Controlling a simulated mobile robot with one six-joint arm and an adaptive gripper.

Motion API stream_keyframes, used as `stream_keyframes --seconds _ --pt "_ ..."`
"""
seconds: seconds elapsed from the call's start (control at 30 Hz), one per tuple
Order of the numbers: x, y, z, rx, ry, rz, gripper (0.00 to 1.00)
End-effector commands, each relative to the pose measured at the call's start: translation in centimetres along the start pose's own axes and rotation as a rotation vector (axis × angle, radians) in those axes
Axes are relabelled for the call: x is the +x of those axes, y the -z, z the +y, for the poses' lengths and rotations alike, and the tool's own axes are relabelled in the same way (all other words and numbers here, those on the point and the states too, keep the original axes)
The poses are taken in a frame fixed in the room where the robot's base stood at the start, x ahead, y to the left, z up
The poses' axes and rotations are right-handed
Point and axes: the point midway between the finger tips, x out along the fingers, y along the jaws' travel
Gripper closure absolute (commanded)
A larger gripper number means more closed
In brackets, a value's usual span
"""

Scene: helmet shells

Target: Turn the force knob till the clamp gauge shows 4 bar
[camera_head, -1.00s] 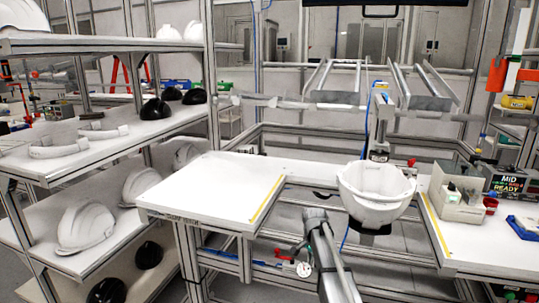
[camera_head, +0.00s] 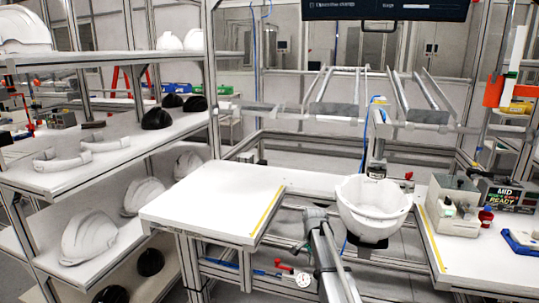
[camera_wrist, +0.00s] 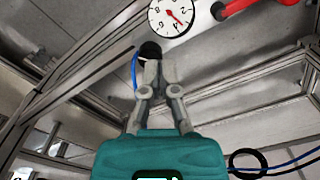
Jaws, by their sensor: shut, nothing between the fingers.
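The clamp gauge (camera_wrist: 171,17) is a round white dial with a black rim at the top of the wrist view. Its red needle points to the lower right, close to the figure 4; the exact reading is too small to tell. It also shows small in the head view (camera_head: 303,280). A round black knob (camera_wrist: 149,50) sits just below and left of the gauge. My gripper (camera_wrist: 158,66) is shut and empty, with its fingertips pointing at the knob and overlapping its lower edge in the picture. I cannot tell whether they touch it.
Metal frame rails and a blue hose surround the knob. Above, a white helmet shell (camera_head: 372,212) sits between two white tabletops. A shelf with helmets (camera_head: 90,238) stands at the left.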

Motion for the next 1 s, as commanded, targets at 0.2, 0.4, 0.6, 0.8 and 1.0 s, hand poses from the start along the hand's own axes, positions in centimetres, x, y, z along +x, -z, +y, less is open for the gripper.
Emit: stream_keyframes --seconds 0.2,0.4,0.6,0.8,1.0 --pt "-0.9 0.2 1.6 0.001 0.0 0.0 1.0" --pt "-1.0 0.4 2.3 0.0 0.0 0.0 1.0" --pt "-1.0 0.4 2.2 0.0 0.0 0.0 1.0" --pt "-0.6 0.4 2.2 0.0 0.0 0.0 1.0" --pt "0.5 0.4 2.2 0.0 0.0 0.0 1.0"
